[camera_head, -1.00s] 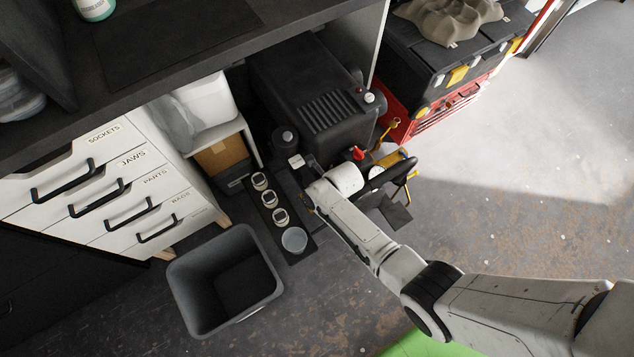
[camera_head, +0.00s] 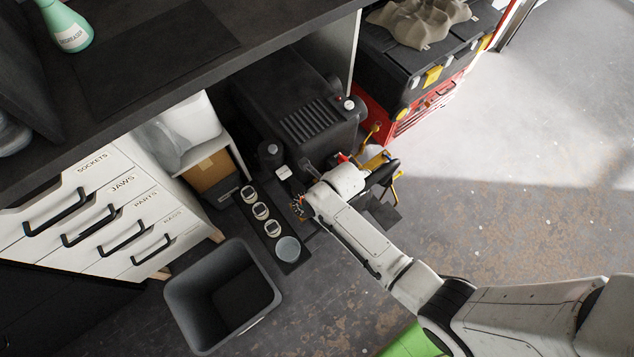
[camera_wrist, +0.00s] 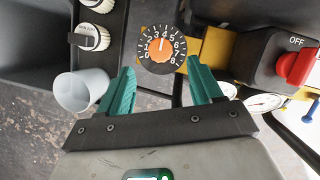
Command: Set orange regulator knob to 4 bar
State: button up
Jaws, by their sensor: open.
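The orange regulator knob (camera_wrist: 160,49) sits at the centre of a round black dial (camera_wrist: 147,64) with white numbers from 0 to 8, seen in the wrist view. Its white pointer mark points up, around the 3 to 4 side of the scale; I cannot tell its exact reading. My gripper (camera_wrist: 160,66) is open and empty. Its two teal fingers stand left and right of the dial in the picture, and no contact with the knob shows. In the head view my wrist hides most of the gripper.
A red OFF switch (camera_wrist: 296,67) on a black box is right of the dial, with white gauges (camera_wrist: 264,103) below it. White knobs and a translucent cup (camera_wrist: 83,90) are at left. A grey bin (camera_head: 205,320) stands on the floor beside the drawers.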

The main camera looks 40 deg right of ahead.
jog(key=v, duration=0.3)
jog(key=shift+r, duration=0.15)
jog(key=shift+r, duration=0.1)
dwell(0.5)
